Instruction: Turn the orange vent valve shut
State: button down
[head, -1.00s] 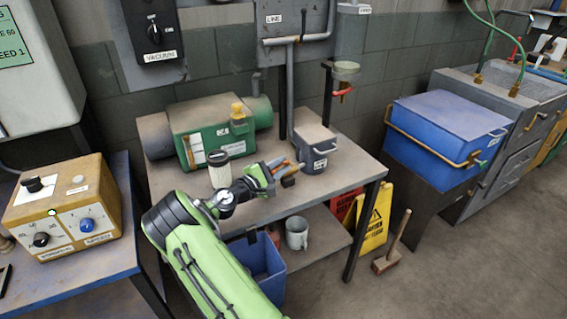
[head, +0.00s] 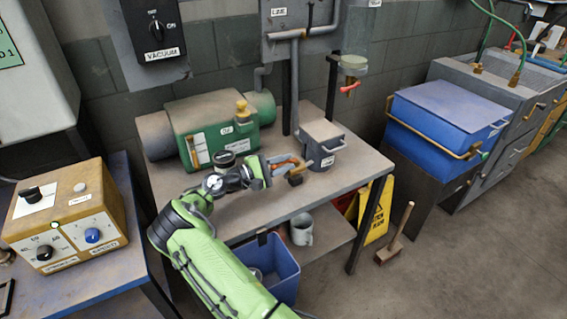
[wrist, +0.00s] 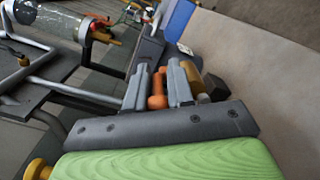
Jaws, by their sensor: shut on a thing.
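The orange valve handle (wrist: 157,101) sits between the two grey fingers of my gripper (wrist: 159,78) in the wrist view. My gripper is shut on it. In the head view my gripper (head: 285,167) is at the left side of a small grey lidded box (head: 322,147) on the bench. A bit of orange (head: 282,161) shows at the fingers there. A brass fitting (wrist: 205,86) with a dark end lies just right of the fingers in the wrist view. The fingers hide part of the handle, so its exact turn angle cannot be told.
A green pump (head: 215,130) stands behind my arm on the bench (head: 352,178). A glass bowl (head: 354,64) with a red valve (head: 349,88) is on a post behind the box. A blue bin (head: 275,270) is below, and a yellow sign (head: 377,210) stands at right.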

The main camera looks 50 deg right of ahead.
jog(key=shift+r, duration=0.15)
jog(key=c, duration=1.2)
grip_release()
jog(key=shift+o, duration=0.2)
jog(key=p+v, duration=0.1)
jog(key=v, duration=1.4)
jog(key=shift+a+p, duration=0.35)
jog(key=shift+p, duration=0.05)
